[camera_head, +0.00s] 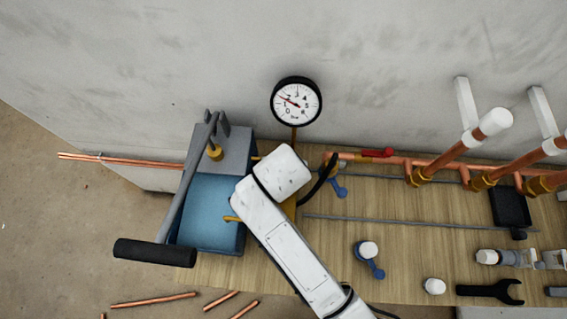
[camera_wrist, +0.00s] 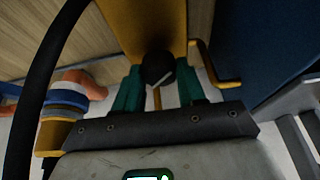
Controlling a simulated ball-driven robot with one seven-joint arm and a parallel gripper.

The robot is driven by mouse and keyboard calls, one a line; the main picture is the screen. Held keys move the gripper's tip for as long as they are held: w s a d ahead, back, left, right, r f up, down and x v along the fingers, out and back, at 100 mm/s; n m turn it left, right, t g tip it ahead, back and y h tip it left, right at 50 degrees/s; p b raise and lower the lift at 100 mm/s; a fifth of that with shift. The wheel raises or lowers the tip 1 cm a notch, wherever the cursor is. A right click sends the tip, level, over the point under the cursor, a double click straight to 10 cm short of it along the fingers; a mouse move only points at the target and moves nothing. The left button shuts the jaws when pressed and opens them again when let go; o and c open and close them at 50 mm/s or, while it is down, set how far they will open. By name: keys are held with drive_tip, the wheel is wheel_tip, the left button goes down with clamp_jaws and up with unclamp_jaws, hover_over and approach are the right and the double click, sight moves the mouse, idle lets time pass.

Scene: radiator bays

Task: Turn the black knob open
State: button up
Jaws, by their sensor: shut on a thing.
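The black knob (camera_wrist: 156,64) shows at the centre of the wrist view, in front of a mustard-yellow body (camera_wrist: 150,22). My gripper (camera_wrist: 158,84) has its green fingers on either side of the knob and is shut on it. A pale line shows on the knob's face, but its turn position is hard to read. In the head view my white arm covers the knob and my gripper. A bit of the mustard-yellow body (camera_head: 290,206) shows beside the arm there.
A blue tank pump (camera_head: 213,210) with a long black-gripped lever (camera_head: 155,252) stands left of my arm. Copper pipes (camera_head: 390,160) and a red-handled valve (camera_head: 376,153) lie right. A black spanner (camera_head: 490,291) is on the bench.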

drive_tip(key=n+y, duration=0.1)
drive_tip(key=n, duration=0.3)
drive_tip(key=shift+w+r+n+y, duration=0.1)
drive_tip(key=shift+n+y, duration=0.2)
drive_tip(key=shift+y, duration=0.1)
drive_tip(key=n+g+y, duration=0.1)
drive_tip(key=n, duration=0.3)
drive_tip(key=shift+d, duration=0.1)
drive_tip(key=shift+n+g, duration=0.3)
drive_tip(key=shift+n, duration=0.1)
drive_tip(key=o, duration=1)
drive_tip(key=shift+o, duration=0.2)
drive_tip(key=b+v, duration=0.1)
drive_tip(key=v, duration=0.9)
drive_tip(key=shift+d+r, duration=0.25)
